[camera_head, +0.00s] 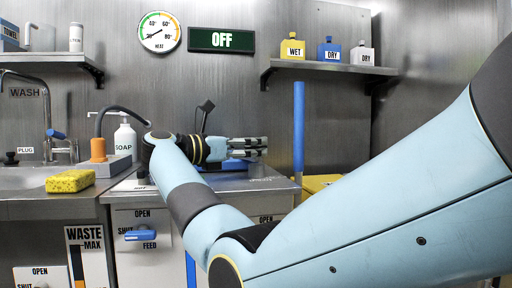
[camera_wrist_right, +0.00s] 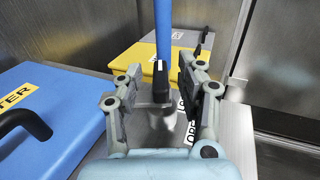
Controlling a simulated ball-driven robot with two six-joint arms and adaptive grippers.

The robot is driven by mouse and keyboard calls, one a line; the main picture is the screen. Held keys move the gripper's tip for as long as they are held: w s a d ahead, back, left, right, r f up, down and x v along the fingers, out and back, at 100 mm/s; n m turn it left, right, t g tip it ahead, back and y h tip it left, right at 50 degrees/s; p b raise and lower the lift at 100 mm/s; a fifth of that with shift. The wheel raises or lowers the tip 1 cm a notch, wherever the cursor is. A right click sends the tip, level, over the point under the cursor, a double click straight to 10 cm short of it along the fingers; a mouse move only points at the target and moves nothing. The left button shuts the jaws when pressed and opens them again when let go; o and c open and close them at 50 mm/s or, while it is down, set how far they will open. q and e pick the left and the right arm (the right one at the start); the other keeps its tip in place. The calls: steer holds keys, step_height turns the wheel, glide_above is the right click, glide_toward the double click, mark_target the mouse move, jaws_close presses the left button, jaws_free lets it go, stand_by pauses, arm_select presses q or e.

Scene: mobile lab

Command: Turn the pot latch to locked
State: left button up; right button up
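The likely pot latch is a dark upright block (camera_wrist_right: 161,88) with a white line on top, in the right wrist view. It stands between the two fingers of my right gripper (camera_wrist_right: 161,72), with a visible gap on each side. The fingers are open. A label reading OPE... (camera_wrist_right: 184,108) and a second, partly hidden label (camera_wrist_right: 188,140) lie on the metal top beside it. In the head view my right gripper (camera_head: 262,146) points right above the counter, and I cannot make out the latch there. My left gripper is not in view.
A blue lid (camera_wrist_right: 50,110) with a black handle lies left in the wrist view. A yellow lid (camera_wrist_right: 140,55) and an upright blue pole (camera_wrist_right: 163,30) stand behind.

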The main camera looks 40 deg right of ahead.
steer(key=a, duration=1)
steer(key=shift+w+a, duration=0.2)
steer(key=shift+a, duration=0.15)
